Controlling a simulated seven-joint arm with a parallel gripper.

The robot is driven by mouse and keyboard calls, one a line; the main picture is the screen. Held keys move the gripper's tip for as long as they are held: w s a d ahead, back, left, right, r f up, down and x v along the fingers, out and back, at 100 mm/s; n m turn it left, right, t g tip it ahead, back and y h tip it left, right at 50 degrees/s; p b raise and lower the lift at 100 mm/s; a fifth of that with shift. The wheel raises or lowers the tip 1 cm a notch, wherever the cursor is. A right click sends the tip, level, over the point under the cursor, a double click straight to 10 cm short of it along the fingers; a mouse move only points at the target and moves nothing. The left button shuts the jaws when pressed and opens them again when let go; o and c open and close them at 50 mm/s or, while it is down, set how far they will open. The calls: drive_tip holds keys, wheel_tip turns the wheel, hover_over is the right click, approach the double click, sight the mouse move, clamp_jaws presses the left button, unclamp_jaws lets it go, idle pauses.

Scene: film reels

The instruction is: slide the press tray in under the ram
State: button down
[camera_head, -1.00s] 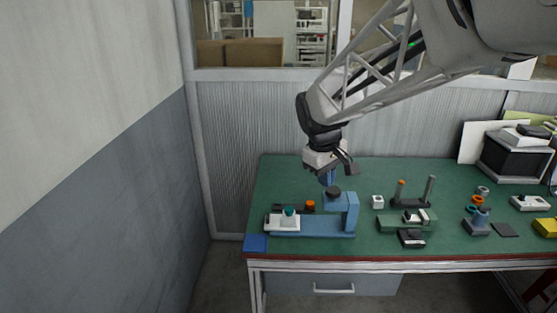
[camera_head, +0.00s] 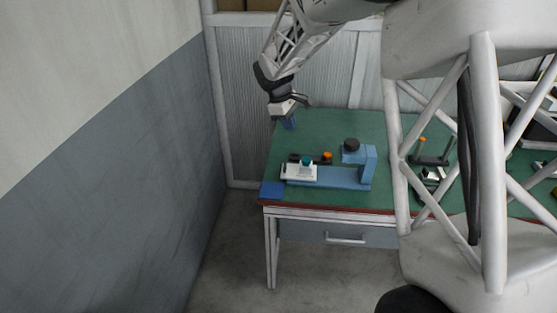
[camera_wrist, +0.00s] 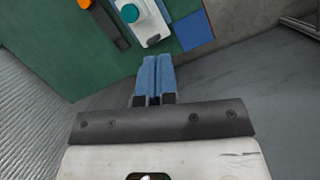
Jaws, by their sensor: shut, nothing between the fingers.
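The white press tray (camera_head: 298,175) sits at the left end of the blue press base (camera_head: 340,178), with a teal round part (camera_head: 306,161) on it. The press frame (camera_head: 369,165) stands at the base's right end, with the black-topped ram (camera_head: 351,146) to the right of the tray. My gripper (camera_head: 290,124) is above the table's back left area, left of and behind the tray, apart from it. In the wrist view its blue fingers (camera_wrist: 154,78) are together and empty. The tray (camera_wrist: 150,28) and teal part (camera_wrist: 130,13) show beyond the fingertips.
A dark block (camera_wrist: 105,25) and an orange-topped piece (camera_head: 327,157) sit behind the tray. A blue square (camera_head: 272,189) lies at the table's front left corner. My arm hides much of the table's right side. A stand with an orange-topped post (camera_head: 422,141) shows there.

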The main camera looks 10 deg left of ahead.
sight(309, 159)
drive_tip(key=w+a+f+n, duration=0.2)
drive_tip(key=w+a+f, duration=0.2)
drive_tip(key=a+f, duration=0.2)
drive_tip(key=w+a+f+n+h, duration=0.1)
drive_tip(key=w+a+f+n, duration=0.1)
drive_tip(key=a+f, duration=0.4)
drive_tip(key=shift+w+f, duration=0.4)
drive_tip(key=shift+w, duration=0.45)
drive_tip(key=shift+f, duration=0.1)
drive_tip(key=x, duration=1)
drive_tip(key=shift+d, duration=2)
drive_tip(key=d, duration=1.2)
drive_tip(key=shift+d, duration=0.3)
